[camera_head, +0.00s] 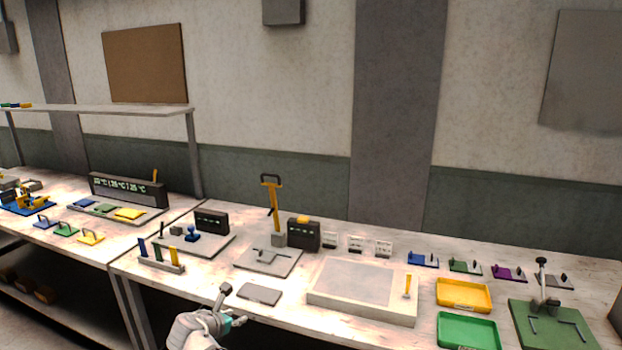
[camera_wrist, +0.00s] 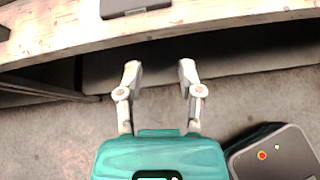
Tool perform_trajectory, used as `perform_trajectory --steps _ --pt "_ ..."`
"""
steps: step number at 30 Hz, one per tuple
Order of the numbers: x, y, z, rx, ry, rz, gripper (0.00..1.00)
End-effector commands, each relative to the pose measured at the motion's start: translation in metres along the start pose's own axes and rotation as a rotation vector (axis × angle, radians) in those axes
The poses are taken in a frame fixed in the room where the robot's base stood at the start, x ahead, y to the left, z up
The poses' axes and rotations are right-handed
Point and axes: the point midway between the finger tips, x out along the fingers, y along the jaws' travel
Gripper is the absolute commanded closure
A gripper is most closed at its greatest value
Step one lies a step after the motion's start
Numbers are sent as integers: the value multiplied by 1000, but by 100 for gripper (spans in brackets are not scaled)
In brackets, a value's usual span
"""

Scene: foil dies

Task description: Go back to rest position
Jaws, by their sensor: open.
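My gripper (camera_head: 236,318) shows at the bottom of the head view, in front of the workbench's near edge. In the wrist view my gripper (camera_wrist: 160,75) has its two fingers apart with nothing between them. It points toward the bench's front edge, with floor and the dark space under the bench behind the fingers. The nearest thing on the bench is a flat grey plate (camera_head: 260,294), which also shows at the top of the wrist view (camera_wrist: 130,7). My gripper touches nothing that I can see.
The workbench (camera_head: 215,273) holds a large pale block (camera_head: 335,304), a yellow tray (camera_head: 464,293), a green tray (camera_head: 468,332), a green plate with a clamp (camera_head: 560,335) and a yellow-handled press (camera_head: 272,205). A second bench with a shelf (camera_head: 130,110) stands left. Floor in front is open.

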Motion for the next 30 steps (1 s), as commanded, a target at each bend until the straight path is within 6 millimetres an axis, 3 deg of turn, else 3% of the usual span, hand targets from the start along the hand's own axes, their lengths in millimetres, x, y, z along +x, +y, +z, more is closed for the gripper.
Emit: perform_trajectory --steps 11,21,30 --pt "32 -56 7 281 91 -109 52" --pt "70 -154 10 805 212 -339 52" --pt "85 -237 5 1294 270 -593 52"
